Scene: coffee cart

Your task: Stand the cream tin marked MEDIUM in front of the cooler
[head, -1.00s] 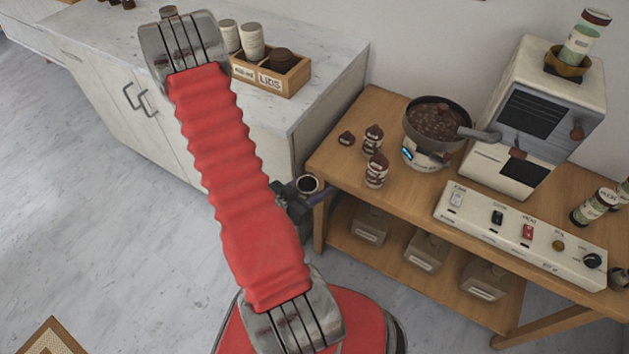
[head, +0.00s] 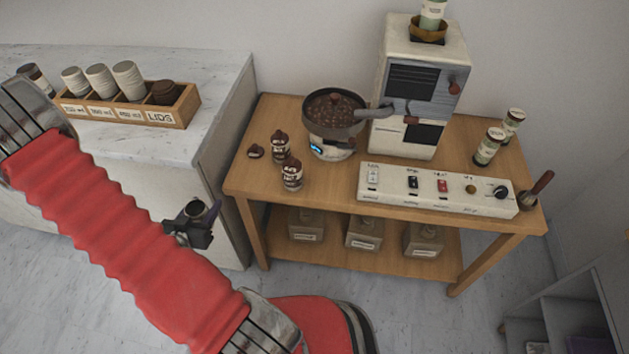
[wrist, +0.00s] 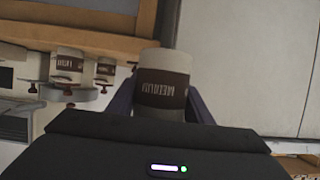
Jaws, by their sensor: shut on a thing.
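My gripper (head: 188,228) is shut on a cream tin (wrist: 165,58) with a dark brown band. The band reads MEDIUM, upside down in the wrist view. In the head view the held tin (head: 197,208) shows mostly its dark round mouth, left of the wooden table's front left corner; my gripper hides the rest. The cooler looks to be the round pan of dark beans (head: 335,112) on a cream base with a blue display. Two similar banded tins with dark tops, one at the back (head: 281,148) and one nearer (head: 292,177), stand left of it.
A small dark lump (head: 256,151) lies left of those tins. A cream switch panel (head: 436,187) lies along the table's front right. The roaster (head: 420,85) stands behind it. Bare tabletop (head: 328,177) shows between the nearer tin and the panel.

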